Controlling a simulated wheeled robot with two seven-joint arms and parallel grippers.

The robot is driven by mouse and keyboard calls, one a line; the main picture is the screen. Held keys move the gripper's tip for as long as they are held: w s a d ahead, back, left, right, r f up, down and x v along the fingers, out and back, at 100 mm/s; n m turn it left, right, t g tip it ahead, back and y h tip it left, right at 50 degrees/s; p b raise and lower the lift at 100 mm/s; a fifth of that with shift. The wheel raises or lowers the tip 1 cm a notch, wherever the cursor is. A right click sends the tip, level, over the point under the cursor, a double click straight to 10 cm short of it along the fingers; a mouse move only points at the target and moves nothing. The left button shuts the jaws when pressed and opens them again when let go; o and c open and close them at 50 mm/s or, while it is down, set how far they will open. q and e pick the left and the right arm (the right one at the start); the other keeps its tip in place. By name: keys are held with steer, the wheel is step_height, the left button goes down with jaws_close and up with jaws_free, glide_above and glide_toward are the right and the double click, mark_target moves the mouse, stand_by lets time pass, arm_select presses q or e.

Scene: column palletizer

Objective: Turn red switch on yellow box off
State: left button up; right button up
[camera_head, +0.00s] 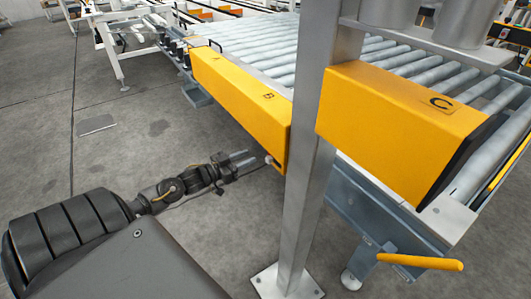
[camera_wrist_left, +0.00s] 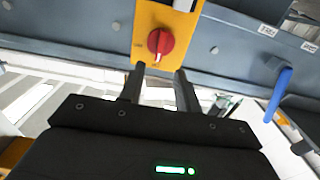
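The red rotary switch (camera_wrist_left: 160,41) sits on a yellow box (camera_wrist_left: 180,20) in the left wrist view. Its knob is close to upright, tilted slightly. My left gripper (camera_wrist_left: 160,70) is open and empty, its two fingers apart and just below the switch in that view. They do not appear to touch it. In the head view my left gripper (camera_head: 243,160) reaches right toward the lower end of a long yellow cover (camera_head: 235,95) marked B. The red switch cannot be made out there. My right gripper is not in view.
A grey post (camera_head: 307,150) stands right of my left gripper. Behind it are a yellow cover (camera_head: 385,125) marked C and a roller conveyor (camera_head: 250,40). A yellow handle (camera_head: 420,262) juts out at lower right. A blue handle (camera_wrist_left: 279,90) shows in the wrist view. Floor at left is open.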

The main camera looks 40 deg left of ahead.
arm_select(q)
steer(key=b+x, duration=0.2)
steer(key=x, duration=0.6)
jaws_close()
